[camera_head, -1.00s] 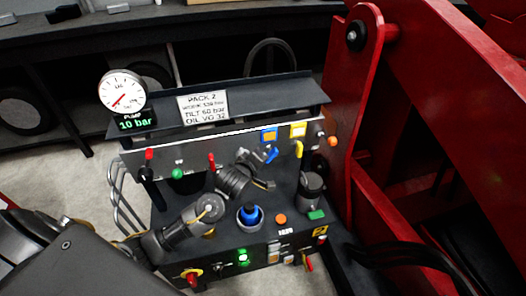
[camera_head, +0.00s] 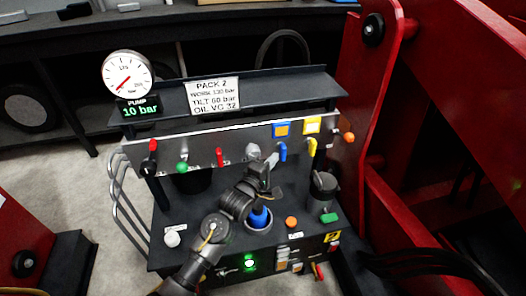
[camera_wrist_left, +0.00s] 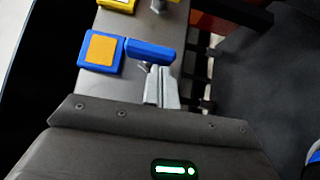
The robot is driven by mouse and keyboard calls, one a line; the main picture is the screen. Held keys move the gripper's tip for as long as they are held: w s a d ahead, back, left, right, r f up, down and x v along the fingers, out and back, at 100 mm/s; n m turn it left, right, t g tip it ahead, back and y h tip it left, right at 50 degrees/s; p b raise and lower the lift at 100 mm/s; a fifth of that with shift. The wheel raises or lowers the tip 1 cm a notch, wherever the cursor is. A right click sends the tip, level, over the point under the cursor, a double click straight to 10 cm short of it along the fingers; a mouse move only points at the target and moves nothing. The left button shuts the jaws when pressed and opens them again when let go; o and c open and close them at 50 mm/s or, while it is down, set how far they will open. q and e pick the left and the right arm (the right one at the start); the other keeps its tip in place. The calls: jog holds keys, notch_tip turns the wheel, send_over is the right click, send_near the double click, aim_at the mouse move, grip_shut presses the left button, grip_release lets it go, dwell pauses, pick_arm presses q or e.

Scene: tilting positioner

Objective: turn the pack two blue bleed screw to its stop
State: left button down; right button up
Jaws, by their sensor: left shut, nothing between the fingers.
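The blue bleed screw's handle (camera_head: 283,151) hangs on the front panel of pack two, below a blue tag with an orange centre (camera_head: 282,130). In the left wrist view, the blue handle (camera_wrist_left: 150,50) points right from its tag (camera_wrist_left: 101,51). My left gripper (camera_head: 271,160) is shut and empty, just left of the handle in the head view. In the left wrist view its closed grey fingertips (camera_wrist_left: 161,72) are right at the handle's edge; I cannot tell whether they touch. My right gripper is not in view.
A yellow handle (camera_head: 312,147) hangs right of the blue one, under its yellow tag (camera_head: 312,125). A red lever (camera_head: 219,157) is to the left. A blue-topped part in a cup (camera_head: 260,217) stands below my gripper. The gauge (camera_head: 126,75) sits upper left. A red frame (camera_head: 375,130) stands right.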

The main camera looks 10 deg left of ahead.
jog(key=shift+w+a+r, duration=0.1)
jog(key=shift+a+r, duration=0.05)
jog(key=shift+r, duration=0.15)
